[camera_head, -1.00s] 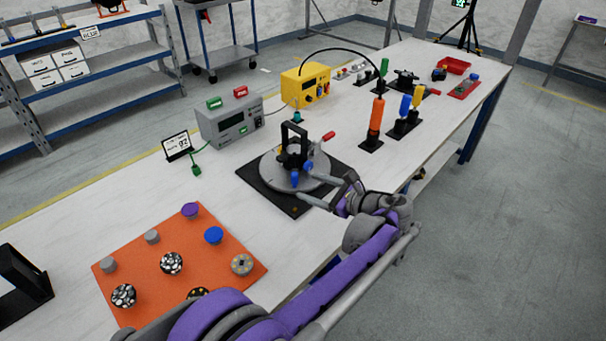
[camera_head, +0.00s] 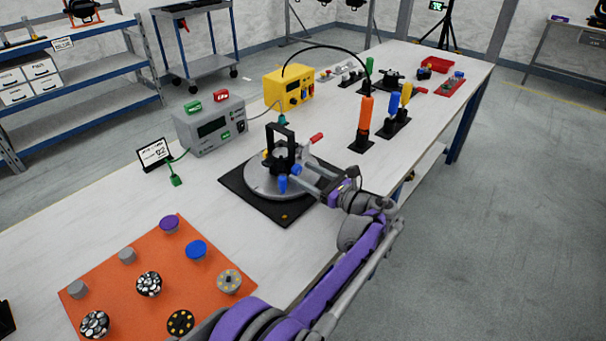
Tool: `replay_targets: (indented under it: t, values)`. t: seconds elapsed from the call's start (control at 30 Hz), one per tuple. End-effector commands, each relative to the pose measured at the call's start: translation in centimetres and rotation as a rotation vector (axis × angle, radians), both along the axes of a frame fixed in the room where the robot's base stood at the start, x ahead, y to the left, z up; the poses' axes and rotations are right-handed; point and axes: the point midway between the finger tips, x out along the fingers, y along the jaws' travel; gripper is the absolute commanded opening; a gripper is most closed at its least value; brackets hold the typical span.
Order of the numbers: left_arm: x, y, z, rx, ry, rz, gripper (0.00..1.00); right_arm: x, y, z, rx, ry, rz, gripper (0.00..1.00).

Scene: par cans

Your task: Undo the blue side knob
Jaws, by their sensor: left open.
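A black fixture (camera_head: 281,140) with an upright frame stands on a round grey turntable (camera_head: 262,183), which sits on a black base plate (camera_head: 284,216). A blue knob (camera_head: 283,184) hangs low at the front of the fixture. A second blue part (camera_head: 296,169) shows on its right side, close to my fingers. My left gripper (camera_head: 307,175) is open at the right side of the fixture, its fingers pointing left toward this side part. I cannot tell whether the fingers touch it or stand around it. My right gripper is not in view.
A red handle (camera_head: 316,138) sticks out behind the gripper. A grey meter box (camera_head: 209,125) and a yellow box (camera_head: 288,90) stand behind. Orange, blue and yellow drivers (camera_head: 363,118) stand to the right. An orange mat (camera_head: 112,268) holds several round parts at front left.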

Motion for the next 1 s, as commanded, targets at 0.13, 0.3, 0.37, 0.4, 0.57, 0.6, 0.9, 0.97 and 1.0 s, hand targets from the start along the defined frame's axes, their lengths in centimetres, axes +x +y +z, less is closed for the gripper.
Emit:
replay_targets:
  t: [0.13, 0.3, 0.37, 0.4, 0.57, 0.6, 0.9, 0.97, 1.0]
  values:
    - [0.52, 0.78, 0.01, 0.000, 0.000, 0.001, 0.69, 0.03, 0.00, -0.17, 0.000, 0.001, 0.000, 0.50]
    - [0.61, 0.89, 0.05, -0.001, -0.001, 0.000, 0.69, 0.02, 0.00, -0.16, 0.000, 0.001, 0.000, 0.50]
    - [0.60, 0.88, 0.05, -0.001, -0.001, 0.000, 0.69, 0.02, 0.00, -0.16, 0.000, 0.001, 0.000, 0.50]
    - [0.60, 0.88, 0.05, -0.001, -0.001, 0.000, 0.69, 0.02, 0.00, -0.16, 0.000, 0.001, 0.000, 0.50]
    - [0.59, 0.86, 0.04, -0.001, -0.001, 0.000, 0.42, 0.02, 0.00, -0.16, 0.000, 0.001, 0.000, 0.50]
    - [0.59, 0.86, 0.04, -0.001, -0.001, 0.000, 0.35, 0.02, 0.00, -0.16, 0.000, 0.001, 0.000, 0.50]
    - [0.58, 0.85, 0.03, -0.001, -0.001, 0.000, 0.00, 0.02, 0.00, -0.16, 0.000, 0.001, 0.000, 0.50]
    - [0.58, 0.85, 0.04, -0.002, -0.003, 0.000, 0.00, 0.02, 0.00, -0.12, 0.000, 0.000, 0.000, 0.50]
    - [0.57, 0.84, 0.07, -0.008, -0.011, 0.000, 0.00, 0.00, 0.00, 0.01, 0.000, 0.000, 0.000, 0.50]
